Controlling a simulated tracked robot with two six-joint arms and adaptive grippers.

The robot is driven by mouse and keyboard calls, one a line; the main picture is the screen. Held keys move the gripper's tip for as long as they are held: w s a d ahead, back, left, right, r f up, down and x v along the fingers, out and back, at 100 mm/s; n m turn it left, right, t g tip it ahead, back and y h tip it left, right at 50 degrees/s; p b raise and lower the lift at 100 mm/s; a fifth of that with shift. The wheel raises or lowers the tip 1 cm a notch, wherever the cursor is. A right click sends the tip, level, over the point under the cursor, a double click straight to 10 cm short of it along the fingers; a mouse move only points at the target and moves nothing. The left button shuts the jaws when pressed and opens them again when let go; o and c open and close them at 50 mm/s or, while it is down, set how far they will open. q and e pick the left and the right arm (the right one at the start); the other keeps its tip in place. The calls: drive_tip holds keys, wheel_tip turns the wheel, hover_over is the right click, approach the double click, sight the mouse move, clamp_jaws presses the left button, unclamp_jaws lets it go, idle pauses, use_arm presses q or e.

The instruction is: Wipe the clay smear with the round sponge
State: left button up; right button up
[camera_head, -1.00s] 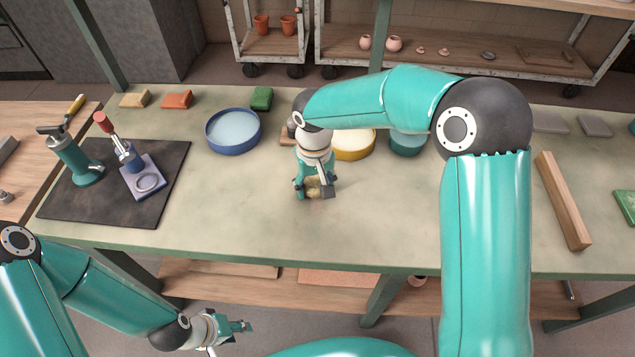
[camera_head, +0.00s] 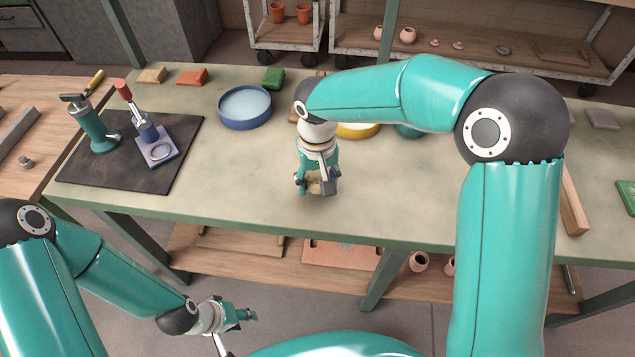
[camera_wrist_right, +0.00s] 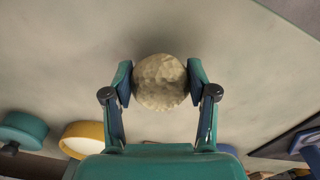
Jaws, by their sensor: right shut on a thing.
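The round sponge (camera_wrist_right: 160,82) is pale, beige and rough. In the wrist view it sits between the two fingers of my right gripper (camera_wrist_right: 160,85), which is shut on it. In the head view, my right gripper (camera_head: 316,188) points down at the middle of the worktable, with the sponge (camera_head: 315,183) low at its fingertips. I cannot tell whether the sponge touches the tabletop. No clay smear stands out clearly in either view; the sponge and gripper cover part of the surface. My left gripper (camera_head: 240,315) hangs below and in front of the table, its finger gap unclear.
A blue basin (camera_head: 245,123) stands behind and left of the right gripper; a yellow bowl (camera_head: 358,131) is behind it. Tools stand on a dark mat (camera_head: 85,172) at left. A wooden bar (camera_head: 573,210) lies at right. The tabletop (camera_head: 225,185) left of the gripper is bare.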

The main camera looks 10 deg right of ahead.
drive_tip(key=shift+a+r+p, duration=0.1)
drive_tip(key=shift+r+p, duration=1.65)
drive_tip(key=shift+r, duration=0.95)
drive_tip(key=shift+w+r, duration=0.1)
drive_tip(key=shift+r, duration=0.1)
